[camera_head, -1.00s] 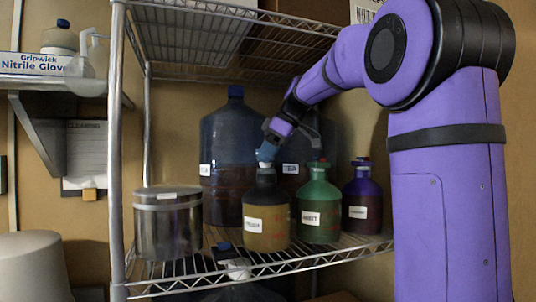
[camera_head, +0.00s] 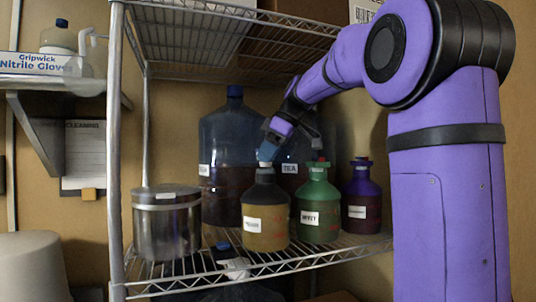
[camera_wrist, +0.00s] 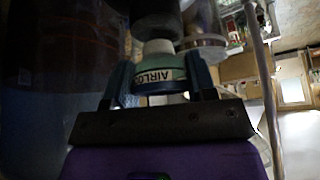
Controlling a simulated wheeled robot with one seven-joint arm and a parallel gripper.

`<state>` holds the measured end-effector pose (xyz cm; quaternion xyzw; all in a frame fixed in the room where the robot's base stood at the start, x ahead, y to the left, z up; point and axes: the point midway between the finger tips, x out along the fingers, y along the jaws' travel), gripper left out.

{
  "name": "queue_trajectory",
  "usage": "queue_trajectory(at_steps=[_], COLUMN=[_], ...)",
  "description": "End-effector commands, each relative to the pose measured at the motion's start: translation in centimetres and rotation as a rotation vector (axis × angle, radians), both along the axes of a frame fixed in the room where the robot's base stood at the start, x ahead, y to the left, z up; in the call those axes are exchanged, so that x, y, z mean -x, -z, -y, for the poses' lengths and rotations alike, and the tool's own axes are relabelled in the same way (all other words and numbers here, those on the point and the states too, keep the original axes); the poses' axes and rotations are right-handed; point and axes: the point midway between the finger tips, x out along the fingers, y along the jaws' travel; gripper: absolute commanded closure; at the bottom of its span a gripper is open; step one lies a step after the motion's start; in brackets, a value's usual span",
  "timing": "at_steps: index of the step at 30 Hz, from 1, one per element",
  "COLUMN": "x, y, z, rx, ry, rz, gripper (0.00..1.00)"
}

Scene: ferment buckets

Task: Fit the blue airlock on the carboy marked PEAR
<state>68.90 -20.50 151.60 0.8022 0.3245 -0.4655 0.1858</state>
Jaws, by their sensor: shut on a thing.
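My gripper (camera_head: 268,143) is shut on the blue airlock (camera_head: 267,152), just above the neck of the front yellow-brown carboy (camera_head: 265,222). The airlock's white lower part (camera_head: 264,164) shows at the dark neck; I cannot tell whether it is seated or only touching. The front carboy's label (camera_head: 253,225) is too blurred to read surely. A green carboy (camera_head: 319,200) with a red top and a purple carboy (camera_head: 361,213) stand to its right.
All stand on a wire shelf (camera_head: 275,261). Large blue TEA bottles (camera_head: 226,135) stand close behind. A steel pot (camera_head: 167,222) is at the left. A wire shelf (camera_head: 190,30) hangs above. A post (camera_head: 116,150) bounds the left side.

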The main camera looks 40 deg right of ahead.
Motion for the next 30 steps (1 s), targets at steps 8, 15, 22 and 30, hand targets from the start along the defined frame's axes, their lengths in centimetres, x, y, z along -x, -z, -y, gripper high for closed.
queue_trajectory(at_steps=[8, 15, 22, 30], x=[-0.01, -0.01, 0.00, -0.01], y=[0.02, 0.11, 0.49, 0.96], z=[-0.04, -0.05, -0.05, -0.05], rx=[0.000, 0.000, -0.001, 0.000], ry=[-0.001, -0.001, 0.000, 0.000], rz=[0.000, 0.000, -0.001, 0.000], gripper=[0.72, 0.72, 0.72, 0.72])
